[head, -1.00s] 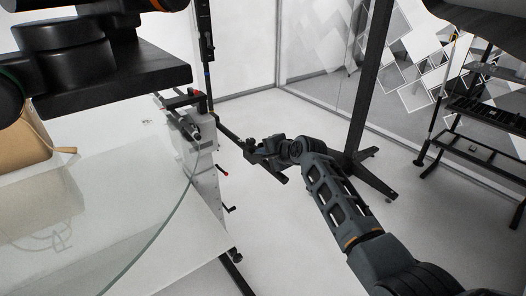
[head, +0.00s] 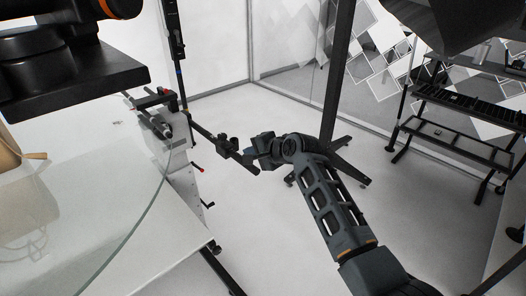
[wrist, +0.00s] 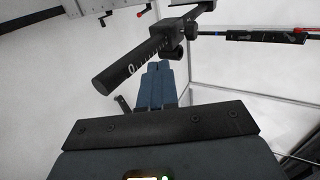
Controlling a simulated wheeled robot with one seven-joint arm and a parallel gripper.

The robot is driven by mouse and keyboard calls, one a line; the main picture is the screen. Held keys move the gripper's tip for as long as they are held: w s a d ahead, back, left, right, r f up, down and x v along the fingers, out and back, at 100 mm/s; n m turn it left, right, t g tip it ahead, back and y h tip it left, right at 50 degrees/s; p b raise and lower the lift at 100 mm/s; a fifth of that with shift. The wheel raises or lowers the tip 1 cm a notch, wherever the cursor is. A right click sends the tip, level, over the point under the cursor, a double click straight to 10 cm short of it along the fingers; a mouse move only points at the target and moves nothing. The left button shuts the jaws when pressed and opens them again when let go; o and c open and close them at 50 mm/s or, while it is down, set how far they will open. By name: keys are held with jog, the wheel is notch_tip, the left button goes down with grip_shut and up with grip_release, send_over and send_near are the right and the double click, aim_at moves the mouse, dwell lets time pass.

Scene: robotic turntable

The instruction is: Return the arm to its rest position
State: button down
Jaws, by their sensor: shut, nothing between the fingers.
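My arm (head: 330,205) reaches forward from the lower right of the head view. My gripper (head: 252,152) is at its far end, small and partly hard to make out beside a dark bar (head: 212,144). In the wrist view the blue-grey fingers of my gripper (wrist: 159,68) are together, with nothing between them. The thick round end of the dark bar (wrist: 128,69) lies just left of and beyond the fingers in that view. I cannot tell whether they touch.
A glass-topped round turntable (head: 150,205) fills the left. A black machine arm (head: 75,75) hangs over it. A dark upright post (head: 338,80) with a splayed foot stands beyond my arm. A black rack (head: 460,135) is at right. Floor between is clear.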

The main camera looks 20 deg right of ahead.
jog(key=shift+v, duration=2.8)
jog(key=s+a+f+n+h, duration=0.1)
jog(key=s+a+f+n, duration=0.15)
jog(key=s+f, duration=0.9)
jog(key=s+a+f+n+t+h, duration=0.1)
jog(key=s+n+t+h, duration=0.15)
jog(key=s, duration=1.65)
jog(key=s+r+n, duration=0.4)
jog(key=s+r, duration=0.3)
jog(key=s, duration=0.6)
jog(key=s+r+n, duration=0.5)
jog(key=s+r, duration=0.3)
jog(key=s, duration=0.4)
jog(key=shift+s+a+r+t, duration=0.25)
jog(key=shift+s+t, duration=0.15)
jog(key=shift+t, duration=0.05)
